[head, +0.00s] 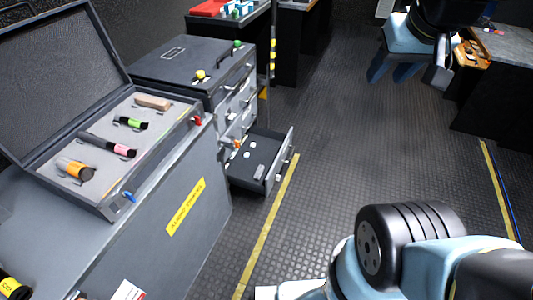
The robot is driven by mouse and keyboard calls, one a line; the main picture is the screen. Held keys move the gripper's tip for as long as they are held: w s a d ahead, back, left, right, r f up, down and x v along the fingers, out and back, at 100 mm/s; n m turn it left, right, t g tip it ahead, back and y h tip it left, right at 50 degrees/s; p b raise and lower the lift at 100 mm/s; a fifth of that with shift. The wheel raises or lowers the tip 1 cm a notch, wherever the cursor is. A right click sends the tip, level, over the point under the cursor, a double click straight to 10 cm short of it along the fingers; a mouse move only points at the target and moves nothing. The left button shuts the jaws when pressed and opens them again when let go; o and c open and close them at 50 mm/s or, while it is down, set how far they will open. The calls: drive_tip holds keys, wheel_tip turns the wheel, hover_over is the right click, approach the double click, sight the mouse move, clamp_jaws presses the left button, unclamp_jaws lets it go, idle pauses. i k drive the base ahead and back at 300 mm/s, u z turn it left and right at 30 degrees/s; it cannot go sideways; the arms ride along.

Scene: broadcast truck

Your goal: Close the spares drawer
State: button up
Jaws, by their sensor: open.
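The spares drawer (289,158) is the lowest drawer of the dark grey cabinet (170,72) at centre left. It is pulled well out over the floor, toward the right. A few small pale items and a grey block lie inside it. My gripper (407,77) is in the upper right, with its blue fingers spread apart and nothing seen between them. It hangs above the floor, well to the right of the drawer and apart from it.
An open case (95,199) holding microphones stands on a grey bench (188,232) at the left, close to the drawer. Yellow tape (268,225) runs along the floor. The dark floor (350,160) between the drawer and the right-hand desk (503,45) is clear.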

sight(271, 150)
drive_tip(key=u, duration=0.3)
drive_tip(key=i, duration=0.6)
drive_tip(key=z, duration=0.1)
drive_tip(key=k, duration=1.3)
drive_tip(key=u, duration=0.45)
drive_tip(key=i, duration=1.8)
drive_tip(key=z, duration=0.3)
